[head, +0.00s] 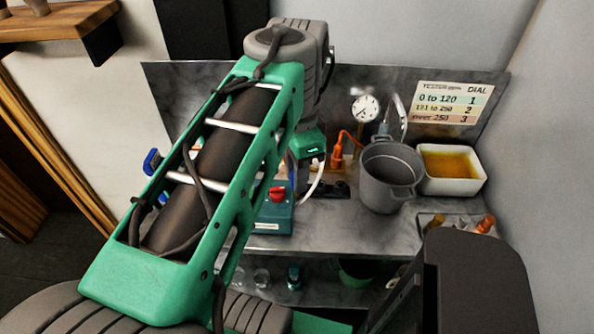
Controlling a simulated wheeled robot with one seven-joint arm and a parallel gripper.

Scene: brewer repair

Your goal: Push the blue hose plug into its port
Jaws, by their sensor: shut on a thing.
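My gripper (305,168) is at the back of the metal counter, pointing down, behind my green arm. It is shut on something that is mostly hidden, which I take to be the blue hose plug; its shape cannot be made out. A pale hose (316,184) curves down from beside the gripper. The port is not visible behind my arm and gripper, so I cannot tell how far the plug is from it. A teal box with a red knob (277,194) stands on the counter just below the gripper.
An orange plug with a cord (338,152), a round gauge (365,108) and a grey pot (390,176) are right of the gripper. A white tub of amber liquid (452,168) and a small tray (432,220) sit farther right. A blue handle (152,161) shows left of my arm.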

